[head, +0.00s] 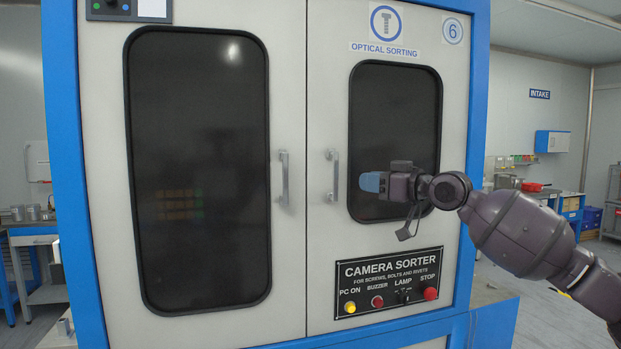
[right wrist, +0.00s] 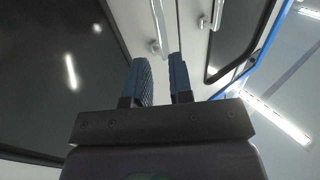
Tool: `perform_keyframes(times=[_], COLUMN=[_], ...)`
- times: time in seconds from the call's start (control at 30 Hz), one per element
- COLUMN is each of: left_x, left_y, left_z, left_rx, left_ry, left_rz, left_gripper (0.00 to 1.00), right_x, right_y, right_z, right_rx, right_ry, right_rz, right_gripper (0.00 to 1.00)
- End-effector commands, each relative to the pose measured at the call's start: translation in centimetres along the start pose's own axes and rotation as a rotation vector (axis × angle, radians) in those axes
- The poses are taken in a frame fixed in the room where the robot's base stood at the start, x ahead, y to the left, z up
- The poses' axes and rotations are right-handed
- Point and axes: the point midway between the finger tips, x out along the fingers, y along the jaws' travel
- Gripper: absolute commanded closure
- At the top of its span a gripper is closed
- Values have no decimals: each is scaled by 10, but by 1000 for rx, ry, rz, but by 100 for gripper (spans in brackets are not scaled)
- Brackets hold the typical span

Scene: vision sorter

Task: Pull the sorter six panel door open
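Sorter six is a white cabinet in a blue frame (head: 59,150), with a 6 sign (head: 453,31) at its top right. It has a left door (head: 200,320) with a large dark window and a right door (head: 325,80) with a smaller one; both look shut. The left door handle (head: 284,178) and right door handle (head: 333,175) flank the seam. My right gripper (head: 366,182) is in front of the right window, right of both handles in the head view. My left gripper is out of view.
A black control panel (head: 390,280) with buttons and a lamp switch sits low on the right door. A workbench (head: 30,238) stands at the left. An INTAKE sign (head: 539,94) and a blue-white wall box (head: 552,141) are at the right back.

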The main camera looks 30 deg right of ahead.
Motion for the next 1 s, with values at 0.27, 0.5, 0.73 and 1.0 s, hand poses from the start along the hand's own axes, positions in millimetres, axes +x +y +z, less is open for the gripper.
perform_keyframes(times=[0.27, 0.5, 0.73, 1.0], left_x=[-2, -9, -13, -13], left_y=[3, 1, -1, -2], left_z=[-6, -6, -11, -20], left_rx=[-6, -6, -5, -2], left_ry=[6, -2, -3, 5], left_rz=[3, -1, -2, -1], left_gripper=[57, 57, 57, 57], right_x=[13, 42, 73, 102], right_y=[-1, -1, -2, -2], right_z=[0, -1, -1, 0], right_rx=[9, 9, 8, 7], right_ry=[-2, -1, -1, -2], right_rz=[-7, -7, -7, -7], right_gripper=[79, 79, 79, 79])
